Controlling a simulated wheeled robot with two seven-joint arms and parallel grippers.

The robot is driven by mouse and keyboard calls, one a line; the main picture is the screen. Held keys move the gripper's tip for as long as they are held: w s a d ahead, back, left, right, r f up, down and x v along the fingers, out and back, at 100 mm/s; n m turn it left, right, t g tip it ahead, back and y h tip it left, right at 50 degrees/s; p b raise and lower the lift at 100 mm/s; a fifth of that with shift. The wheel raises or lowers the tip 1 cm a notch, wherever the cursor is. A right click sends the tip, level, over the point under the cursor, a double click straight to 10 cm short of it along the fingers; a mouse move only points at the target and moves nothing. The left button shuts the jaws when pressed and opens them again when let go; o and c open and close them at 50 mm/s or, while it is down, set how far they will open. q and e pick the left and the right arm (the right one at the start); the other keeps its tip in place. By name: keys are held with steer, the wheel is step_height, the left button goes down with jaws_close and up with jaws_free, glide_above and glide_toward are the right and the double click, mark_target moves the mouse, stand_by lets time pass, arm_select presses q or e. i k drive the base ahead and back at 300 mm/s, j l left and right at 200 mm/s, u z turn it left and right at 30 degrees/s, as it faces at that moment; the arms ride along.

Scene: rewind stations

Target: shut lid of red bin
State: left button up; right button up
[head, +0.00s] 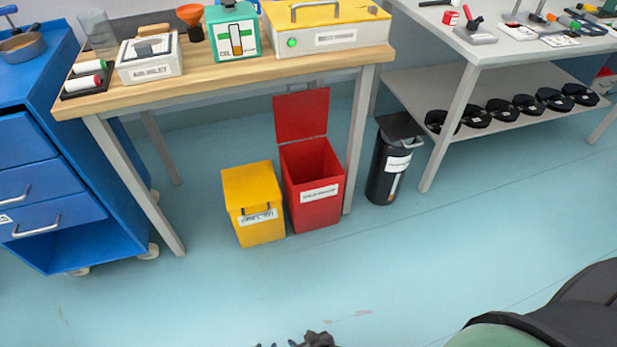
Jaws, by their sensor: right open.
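The red bin (315,201) stands on the floor under the wooden workbench, with a white label on its front. Its red lid (302,115) is hinged at the back and stands up, so the bin is open. The bin's dark red inside shows partly; I cannot make out any contents. My right gripper (298,341) shows only as dark tips at the bottom edge, open, in front of the bin and well apart from it. My left gripper is out of view.
A yellow bin (254,204) with a closed top stands just left of the red bin. A black bin (390,161) stands to the right, past a table leg. The blue floor in front is clear.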

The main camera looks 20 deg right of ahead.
mark_target(303, 114)
steer(key=l, duration=1.95)
steer(key=u, duration=0.05)
